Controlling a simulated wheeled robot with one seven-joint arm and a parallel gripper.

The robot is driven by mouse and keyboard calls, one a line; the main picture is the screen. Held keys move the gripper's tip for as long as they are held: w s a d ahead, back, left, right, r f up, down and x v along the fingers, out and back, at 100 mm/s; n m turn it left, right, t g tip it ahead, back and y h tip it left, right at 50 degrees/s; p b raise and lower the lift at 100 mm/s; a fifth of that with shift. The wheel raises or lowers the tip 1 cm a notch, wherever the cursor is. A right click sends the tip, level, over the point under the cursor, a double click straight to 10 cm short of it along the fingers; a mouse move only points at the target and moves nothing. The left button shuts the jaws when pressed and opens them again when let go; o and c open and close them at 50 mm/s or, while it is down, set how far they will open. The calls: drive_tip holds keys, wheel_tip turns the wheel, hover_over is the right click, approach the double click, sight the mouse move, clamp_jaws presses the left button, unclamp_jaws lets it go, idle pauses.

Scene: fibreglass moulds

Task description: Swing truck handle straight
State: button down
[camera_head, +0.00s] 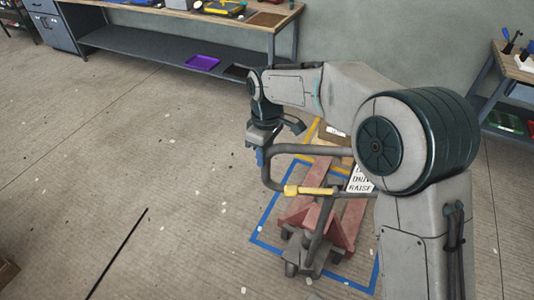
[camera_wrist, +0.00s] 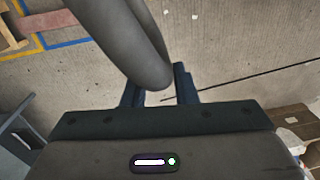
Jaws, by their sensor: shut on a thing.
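A red pallet truck (camera_head: 333,226) stands on the floor below my arm, inside blue tape. Its grey loop handle (camera_head: 268,178) rises toward my gripper (camera_head: 261,155), with a yellow grip or lever (camera_head: 308,190) across the loop's lower side. My gripper is shut on the handle at the loop's upper left corner. In the wrist view, the thick grey handle tube (camera_wrist: 130,45) runs down from the top to my gripper (camera_wrist: 160,90), and its bend hides part of the fingers. My arm hides part of the truck and its right side.
A workbench (camera_head: 150,45) with a purple tray (camera_head: 202,62) on its lower shelf stands along the back wall. Another bench (camera_head: 515,62) stands at the right. A white sign (camera_head: 360,180) and a box are by the truck. The floor at left is open, with a dark line (camera_head: 117,252) on it.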

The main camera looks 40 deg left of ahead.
drive_tip(key=shift+w+a+r+m+p, duration=0.1)
drive_tip(key=shift+w+a+m+p, duration=0.5)
drive_tip(key=shift+a, duration=0.5)
drive_tip(key=shift+w+a+r+m+p, duration=0.1)
drive_tip(key=shift+w+a+m+p, duration=0.25)
drive_tip(key=shift+w+a+m, duration=0.55)
drive_tip(key=shift+s+a, duration=0.15)
drive_tip(key=shift+m+y, duration=0.3)
drive_tip(key=shift+m, duration=0.6)
drive_tip(key=shift+w+a, duration=0.7)
drive_tip(key=shift+w, duration=0.15)
drive_tip(key=shift+w+a, duration=0.65)
drive_tip(key=shift+w, duration=0.2)
